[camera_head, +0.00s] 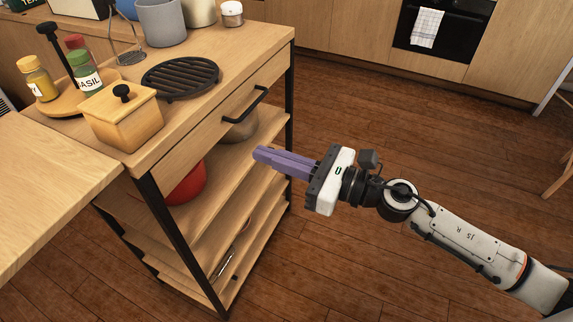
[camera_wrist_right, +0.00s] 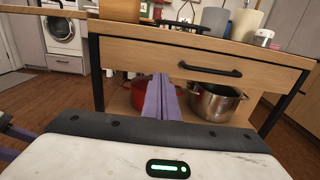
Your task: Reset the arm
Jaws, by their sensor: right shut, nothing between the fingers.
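My right arm comes in from the right in the head view. Its right gripper (camera_head: 258,156) has purple fingers, which are shut with nothing between them. They point left at the open shelves of the wooden cart, below its drawer handle. In the right wrist view the purple fingers (camera_wrist_right: 161,82) stand together in the middle, in front of the cart. Whether they touch the cart cannot be told, but no contact shows. My left gripper is not in the head view.
The wooden cart (camera_head: 220,130) has a closed drawer with a black handle (camera_head: 246,106). A red pot (camera_wrist_right: 143,92) and a steel pot (camera_wrist_right: 215,101) stand on its shelf. A wooden box (camera_head: 122,118), jars and a black trivet (camera_head: 181,78) are on top.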

